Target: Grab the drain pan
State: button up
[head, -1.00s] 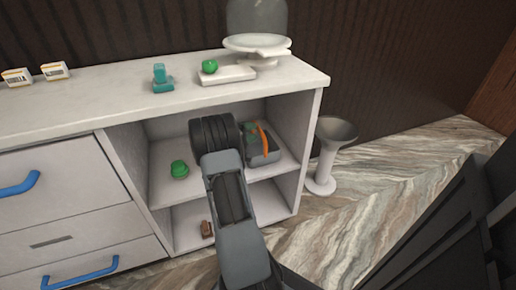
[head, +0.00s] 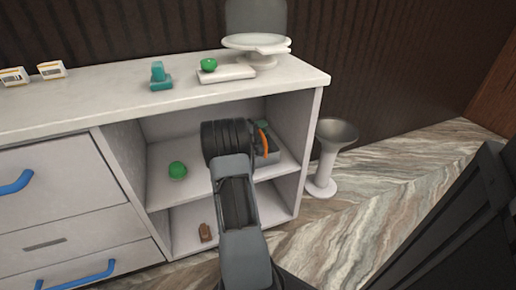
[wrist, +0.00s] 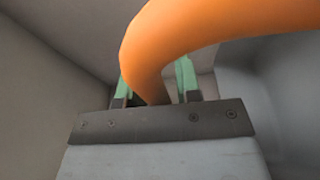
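A grey item with an orange handle (head: 263,137) stands on the right of the upper shelf; it looks like the drain pan. My arm hides most of its body in the head view. In the wrist view the orange handle (wrist: 165,45) arches close across the picture, and its lower end shows between my fingers. My gripper (wrist: 157,88) has two green-tipped fingers standing apart, with gaps visible beside the handle. It looks open around or right behind the handle; the exact depth is unclear.
The open cabinet's side wall (head: 287,155) stands close right of my gripper. A green ball-like thing (head: 177,170) sits left on the same shelf (head: 165,195). A brown item (head: 206,232) lies below. The countertop (head: 110,94) is above. A grey-white stand (head: 325,165) is outside on the right.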

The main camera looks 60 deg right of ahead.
grip_shut()
dwell(0.4)
